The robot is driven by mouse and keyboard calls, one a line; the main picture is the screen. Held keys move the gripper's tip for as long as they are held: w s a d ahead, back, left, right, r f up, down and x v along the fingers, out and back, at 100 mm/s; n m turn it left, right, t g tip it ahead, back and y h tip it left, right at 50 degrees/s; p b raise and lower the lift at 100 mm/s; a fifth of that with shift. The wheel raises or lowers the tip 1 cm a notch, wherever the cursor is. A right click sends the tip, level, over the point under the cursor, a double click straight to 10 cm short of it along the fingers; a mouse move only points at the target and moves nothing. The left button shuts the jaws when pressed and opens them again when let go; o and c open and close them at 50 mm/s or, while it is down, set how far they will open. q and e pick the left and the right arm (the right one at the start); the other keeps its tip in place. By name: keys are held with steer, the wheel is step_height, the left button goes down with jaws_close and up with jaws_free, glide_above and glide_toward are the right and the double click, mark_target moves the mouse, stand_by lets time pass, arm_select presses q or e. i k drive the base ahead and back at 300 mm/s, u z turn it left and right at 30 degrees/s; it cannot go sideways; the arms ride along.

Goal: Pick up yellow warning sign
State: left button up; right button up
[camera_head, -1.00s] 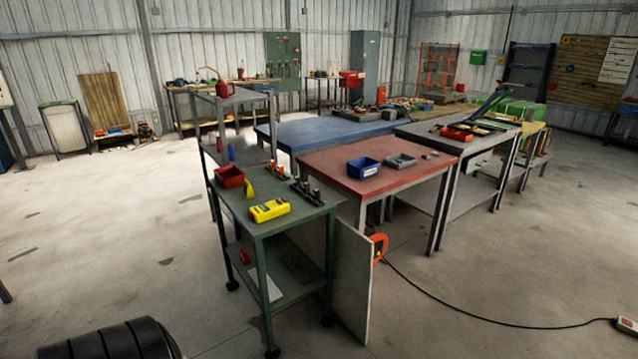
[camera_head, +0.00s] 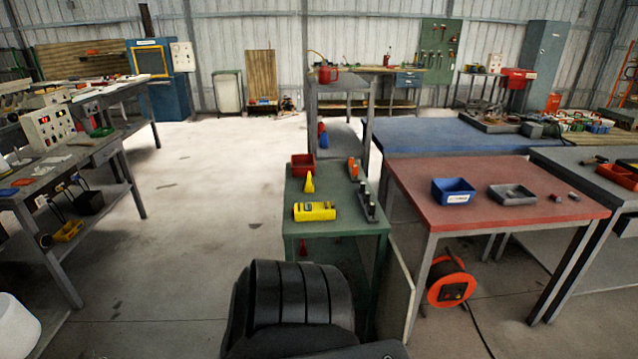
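No flat yellow warning sign shows clearly. Two yellow things lie on the green cart (camera_head: 340,225) ahead of me. One is a small upright yellow piece (camera_head: 309,184), narrow at the top, in front of a red bin; it could be a small sign, but is too small to tell. The other is a yellow block (camera_head: 314,211) with dark markings, lying flat near the cart's front edge. Neither of my grippers is in view.
A red bin (camera_head: 302,164) and dark tools stand on the cart. A red-topped table (camera_head: 470,215) stands to its right, with an orange cable reel (camera_head: 451,289) below. A workbench (camera_head: 50,175) stands at the left. The floor (camera_head: 205,215) between is clear.

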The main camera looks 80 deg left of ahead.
mark_target(309, 187)
steer(key=u, duration=0.55)
steer(key=i, duration=0.95)
steer(key=u, duration=0.9)
